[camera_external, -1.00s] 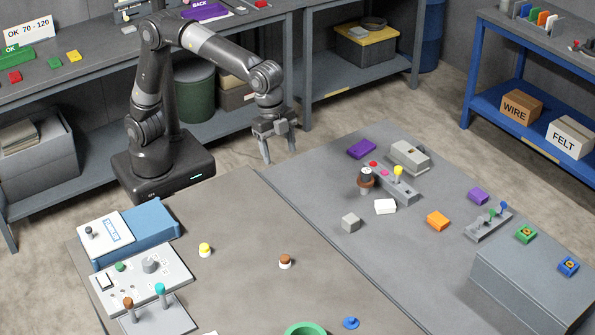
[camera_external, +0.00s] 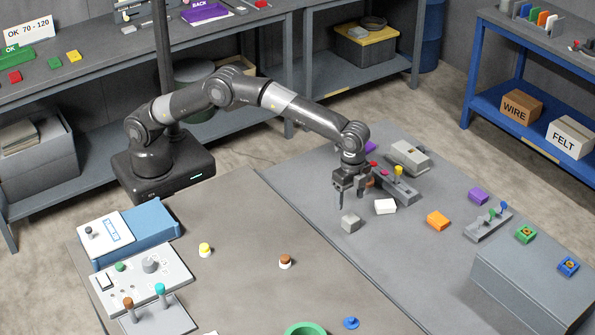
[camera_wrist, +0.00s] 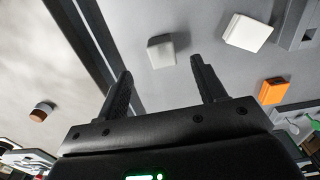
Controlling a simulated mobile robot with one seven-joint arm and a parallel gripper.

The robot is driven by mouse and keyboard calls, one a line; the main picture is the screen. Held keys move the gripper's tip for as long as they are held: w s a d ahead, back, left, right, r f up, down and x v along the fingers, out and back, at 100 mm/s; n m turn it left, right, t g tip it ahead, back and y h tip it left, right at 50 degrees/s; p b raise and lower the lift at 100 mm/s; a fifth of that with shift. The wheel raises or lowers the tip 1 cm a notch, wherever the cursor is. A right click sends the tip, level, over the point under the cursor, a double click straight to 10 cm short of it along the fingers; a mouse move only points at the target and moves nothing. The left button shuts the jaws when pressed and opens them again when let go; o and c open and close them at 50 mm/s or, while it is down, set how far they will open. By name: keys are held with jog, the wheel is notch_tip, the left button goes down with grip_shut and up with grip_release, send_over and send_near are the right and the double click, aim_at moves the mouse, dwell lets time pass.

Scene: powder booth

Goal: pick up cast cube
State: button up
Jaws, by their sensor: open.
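The cast cube is a small grey block (camera_external: 350,222) on the right-hand grey table section, just right of the seam. My gripper (camera_external: 353,203) is above and just behind it, pointing down, with its fingers apart and nothing between them. In the wrist view the cube (camera_wrist: 163,52) lies beyond the fingertips, between the lines of the two fingers. My gripper in that view (camera_wrist: 162,75) is open. The cube is apart from the fingers.
A white block (camera_external: 385,206) lies close to the right of the cube. An orange block (camera_external: 438,221) is farther right. A grey fixture with a yellow knob (camera_external: 398,182) stands behind, partly beside my gripper. The tabletop in front of the cube is clear.

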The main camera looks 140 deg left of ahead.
aim_at(349, 215)
notch_tip(349, 215, down, 9)
jog(key=shift+r, duration=0.15)
dwell(0.4)
jog(key=shift+c, duration=0.4)
jog(key=c, duration=1.1)
jog(key=shift+r, duration=0.15)
